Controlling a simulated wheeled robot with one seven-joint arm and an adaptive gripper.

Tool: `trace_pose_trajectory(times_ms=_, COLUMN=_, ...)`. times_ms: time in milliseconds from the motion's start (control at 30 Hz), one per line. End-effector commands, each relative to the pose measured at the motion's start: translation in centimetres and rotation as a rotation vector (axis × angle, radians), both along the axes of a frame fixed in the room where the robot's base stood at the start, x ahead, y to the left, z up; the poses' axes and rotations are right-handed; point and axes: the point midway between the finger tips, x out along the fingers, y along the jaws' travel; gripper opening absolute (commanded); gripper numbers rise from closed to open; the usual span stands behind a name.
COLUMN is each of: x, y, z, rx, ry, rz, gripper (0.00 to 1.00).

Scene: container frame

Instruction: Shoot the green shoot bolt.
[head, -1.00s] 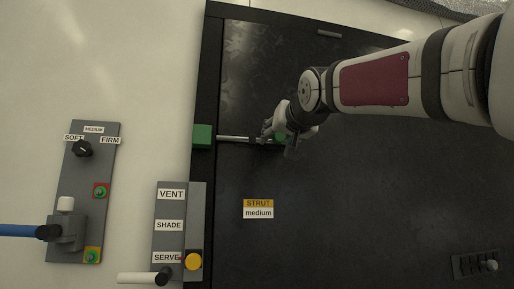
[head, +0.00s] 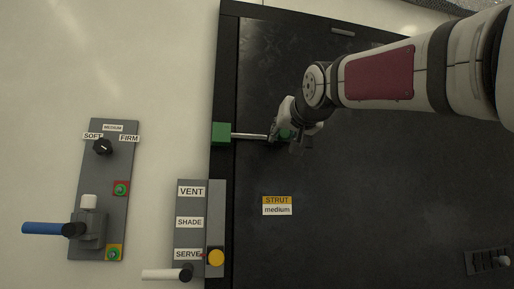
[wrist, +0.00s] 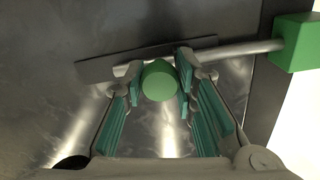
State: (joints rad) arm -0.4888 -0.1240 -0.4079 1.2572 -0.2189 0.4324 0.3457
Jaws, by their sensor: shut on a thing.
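The green shoot bolt is a metal rod (head: 248,136) with a green round knob (wrist: 160,80), lying across the dark panel. A green block (head: 221,133) sits on the panel's left frame; it also shows in the wrist view (wrist: 297,42). The rod's far end meets the block; how deep it goes inside is hidden. My gripper (head: 284,136) is shut on the knob, with teal finger pads on both sides of it in the wrist view (wrist: 160,88). In the head view the gripper partly hides the knob and the rod's near end.
Left of the panel stand a grey box with a dial (head: 103,147) and a blue-handled lever (head: 48,229), and a VENT/SHADE/SERVE box (head: 190,205) with a yellow button (head: 216,257). A STRUT label (head: 277,205) lies below the bolt on clear dark panel.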

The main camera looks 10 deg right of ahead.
Motion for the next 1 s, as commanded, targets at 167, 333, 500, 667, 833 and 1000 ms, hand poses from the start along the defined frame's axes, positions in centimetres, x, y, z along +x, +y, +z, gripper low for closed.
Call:
trace_pose_trajectory(times_ms=167, x=0.0, y=0.7, z=0.0, rx=0.002, ry=-0.002, rz=0.013, gripper=0.00)
trace_pose_trajectory(times_ms=333, x=0.0, y=0.7, z=0.0, rx=0.002, ry=-0.001, rz=0.013, gripper=0.47)
trace_pose_trajectory(times_ms=500, x=0.0, y=0.6, z=0.0, rx=0.002, ry=-0.001, rz=0.010, gripper=0.47)
trace_pose_trajectory(times_ms=667, x=-0.2, y=0.5, z=0.0, rx=0.002, ry=-0.001, rz=0.009, gripper=0.47)
trace_pose_trajectory(times_ms=833, x=-2.1, y=0.3, z=0.1, rx=0.005, ry=-0.002, rz=0.009, gripper=0.47)
trace_pose_trajectory(times_ms=1000, x=-5.5, y=0.3, z=0.1, rx=0.003, ry=-0.003, rz=0.008, gripper=0.47)
